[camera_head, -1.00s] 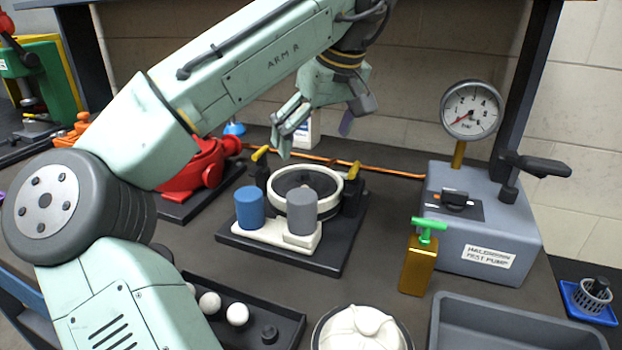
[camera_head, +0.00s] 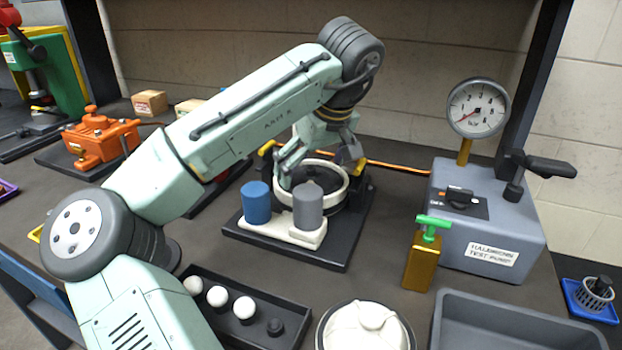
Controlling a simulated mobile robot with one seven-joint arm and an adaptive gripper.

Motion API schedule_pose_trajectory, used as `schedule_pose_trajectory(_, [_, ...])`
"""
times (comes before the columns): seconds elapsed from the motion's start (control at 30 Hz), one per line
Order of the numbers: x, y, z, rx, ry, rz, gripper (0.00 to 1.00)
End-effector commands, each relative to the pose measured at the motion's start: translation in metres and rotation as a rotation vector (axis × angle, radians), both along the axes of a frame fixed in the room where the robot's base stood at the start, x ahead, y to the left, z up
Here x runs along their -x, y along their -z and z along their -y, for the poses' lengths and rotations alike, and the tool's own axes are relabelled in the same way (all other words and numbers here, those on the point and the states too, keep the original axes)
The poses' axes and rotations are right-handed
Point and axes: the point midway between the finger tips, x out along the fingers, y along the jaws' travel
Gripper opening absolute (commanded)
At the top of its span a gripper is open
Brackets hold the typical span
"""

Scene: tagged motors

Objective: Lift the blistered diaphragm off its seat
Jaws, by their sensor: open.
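The diaphragm (camera_head: 316,174) is a dark disc inside the cream ring-shaped seat (camera_head: 343,189), on a black base plate (camera_head: 335,253). My gripper (camera_head: 318,178) is open and points down, its fingers at or just above the ring. The near finger overlaps the ring's left side in the picture. I cannot tell whether the fingers touch the disc. Blisters on the disc are too small to make out, and part of it is hidden by the fingers and the grey cylinder.
A blue cylinder (camera_head: 256,203) and a grey cylinder (camera_head: 308,206) stand close in front of the seat. Yellow-handled clamps flank it. A test pump (camera_head: 487,225) and brass bottle (camera_head: 421,262) are to the right. A tray with white balls (camera_head: 217,296) lies in front; an orange device (camera_head: 101,138) stands left.

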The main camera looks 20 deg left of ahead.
Motion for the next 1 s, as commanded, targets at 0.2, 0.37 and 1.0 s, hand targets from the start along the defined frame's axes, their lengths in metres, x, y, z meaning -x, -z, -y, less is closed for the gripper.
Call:
schedule_pose_trajectory(0.2, [0.0000,-0.0004,0.0000,0.000,0.000,0.000,0.78])
schedule_pose_trajectory(0.37, [0.0001,-0.0005,0.0000,0.000,0.000,0.000,0.67])
schedule_pose_trajectory(1.0, [-0.0005,0.0006,0.0008,0.002,0.002,0.000,0.24])
